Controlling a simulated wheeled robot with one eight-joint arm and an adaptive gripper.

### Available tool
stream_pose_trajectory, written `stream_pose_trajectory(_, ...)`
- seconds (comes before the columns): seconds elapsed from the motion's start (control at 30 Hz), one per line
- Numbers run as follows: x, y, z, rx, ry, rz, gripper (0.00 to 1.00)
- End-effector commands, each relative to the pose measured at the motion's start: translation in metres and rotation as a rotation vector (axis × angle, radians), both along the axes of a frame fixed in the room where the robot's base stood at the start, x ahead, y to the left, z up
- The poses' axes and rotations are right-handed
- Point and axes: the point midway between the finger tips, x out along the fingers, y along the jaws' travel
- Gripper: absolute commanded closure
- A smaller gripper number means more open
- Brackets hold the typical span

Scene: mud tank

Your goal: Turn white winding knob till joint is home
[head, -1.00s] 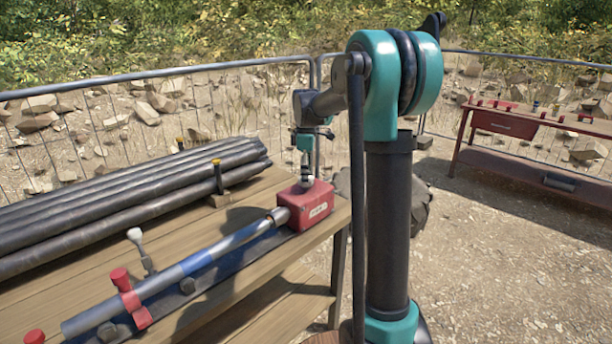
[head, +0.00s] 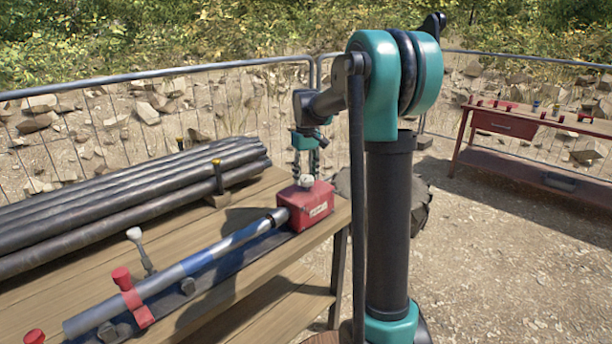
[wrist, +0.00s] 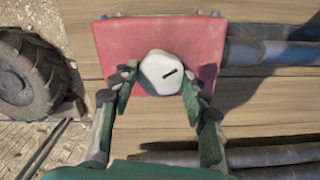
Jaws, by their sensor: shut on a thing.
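The white winding knob (head: 307,181) sits on top of a red box (head: 312,207) at the right end of the bench. In the wrist view the knob (wrist: 163,72) shows a dark slanted mark on its pale top. My gripper (head: 306,166) points down over the box. In the wrist view my gripper (wrist: 160,85) has its green fingers on either side of the knob and is shut on it. A silver and blue rod (head: 180,275) runs from the red box along a dark rail toward the lower left. Its joint inside the box is hidden.
Black pipes (head: 120,195) lie stacked on the wooden bench (head: 235,285) behind the rod. A red side table (head: 510,130) stands at the far right, with open ground between.

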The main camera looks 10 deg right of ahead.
Motion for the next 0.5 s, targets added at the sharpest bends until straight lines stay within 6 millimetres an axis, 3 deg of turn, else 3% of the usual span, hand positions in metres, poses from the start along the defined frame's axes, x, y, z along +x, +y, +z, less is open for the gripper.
stream_pose_trajectory(0.5,0.0004,-0.0001,0.0003,0.000,-0.001,-0.485,0.83)
